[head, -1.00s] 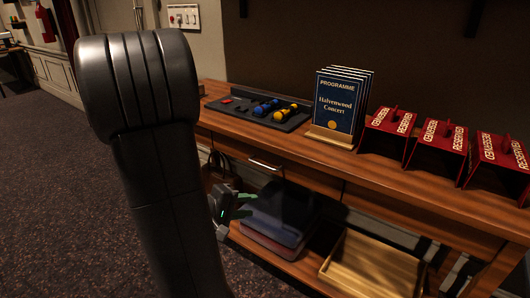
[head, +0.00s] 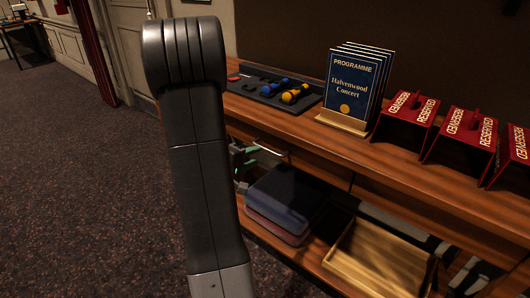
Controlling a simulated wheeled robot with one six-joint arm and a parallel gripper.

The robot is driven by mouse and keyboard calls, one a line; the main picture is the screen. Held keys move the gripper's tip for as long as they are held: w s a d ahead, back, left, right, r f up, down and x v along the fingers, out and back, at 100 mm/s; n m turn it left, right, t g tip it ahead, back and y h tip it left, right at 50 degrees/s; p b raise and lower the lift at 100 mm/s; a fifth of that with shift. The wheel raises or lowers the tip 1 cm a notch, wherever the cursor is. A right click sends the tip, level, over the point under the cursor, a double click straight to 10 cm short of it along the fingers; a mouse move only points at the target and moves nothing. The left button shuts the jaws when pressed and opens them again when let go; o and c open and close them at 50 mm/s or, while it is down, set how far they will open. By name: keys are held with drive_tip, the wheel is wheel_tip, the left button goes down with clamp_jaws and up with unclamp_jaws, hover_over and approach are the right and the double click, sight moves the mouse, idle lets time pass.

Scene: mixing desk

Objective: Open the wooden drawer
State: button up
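The wooden desk (head: 330,147) runs along the wall on the right. My gripper (head: 258,155), with green fingertips, is partly hidden behind my arm. It is at the left end of the handle; whether it touches the handle or has closed on it cannot be made out.
Folded dark cloths (head: 285,200) and a shallow wooden tray (head: 378,262) lie on the lower shelf. On the desk top are a dark tool tray (head: 262,92), a programme stand (head: 355,90) and red reserved signs (head: 466,135). Open carpet (head: 90,190) lies to the left.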

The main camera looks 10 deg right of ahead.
drive_tip(key=x, duration=0.6)
drive_tip(key=shift+d, duration=0.2)
drive_tip(key=shift+w, duration=0.15)
clamp_jaws()
